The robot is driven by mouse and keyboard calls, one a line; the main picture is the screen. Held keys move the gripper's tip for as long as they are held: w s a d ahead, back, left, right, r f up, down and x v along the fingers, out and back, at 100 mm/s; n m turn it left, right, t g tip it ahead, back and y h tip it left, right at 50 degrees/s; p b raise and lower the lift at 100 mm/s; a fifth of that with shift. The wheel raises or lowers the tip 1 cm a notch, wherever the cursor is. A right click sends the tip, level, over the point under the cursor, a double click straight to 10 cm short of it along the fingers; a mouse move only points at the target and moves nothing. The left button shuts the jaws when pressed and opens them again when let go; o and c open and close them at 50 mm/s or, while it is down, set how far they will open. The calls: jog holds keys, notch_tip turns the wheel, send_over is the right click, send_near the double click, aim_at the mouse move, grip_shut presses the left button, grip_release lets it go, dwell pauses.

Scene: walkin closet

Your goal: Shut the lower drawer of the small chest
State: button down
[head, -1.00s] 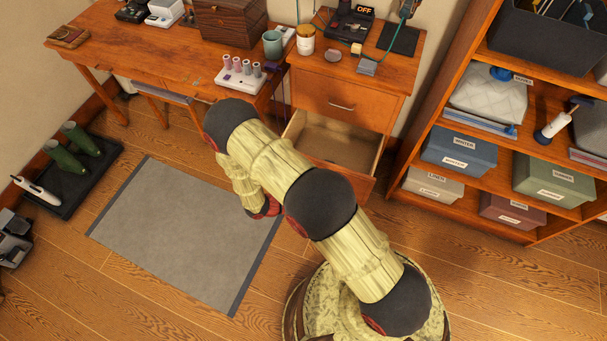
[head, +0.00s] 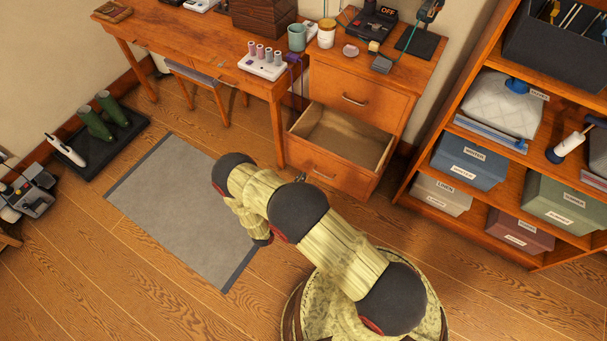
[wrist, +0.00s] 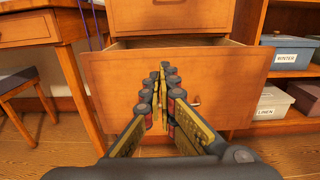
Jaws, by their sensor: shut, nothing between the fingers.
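The small chest (head: 366,75) is wooden, with two drawers, and stands right of the desk. Its upper drawer (head: 352,98) is shut. Its lower drawer (head: 325,168) is pulled out, and its empty pale inside shows in the head view. In the wrist view, the lower drawer's front (wrist: 225,75) spans the middle, with part of its handle (wrist: 196,101) right of the fingers. My gripper (wrist: 164,72) is shut and empty, pointing at the drawer front near its middle. I cannot tell whether the fingertips touch it. In the head view my arm hides most of the gripper.
The desk (head: 200,45) adjoins the chest on the left, with a stool (head: 205,80) beneath. An open shelf (head: 440,140) with boxes stands to the right. A grey mat (head: 180,210) lies on the floor at left. Small items stand on the chest top.

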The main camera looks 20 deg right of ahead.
aim_at(319, 152)
jog(key=b+x, duration=0.2)
jog(key=x, duration=1)
jog(key=shift+w+d, duration=0.1)
jog(key=shift+w, duration=0.05)
jog(key=shift+d, duration=0.1)
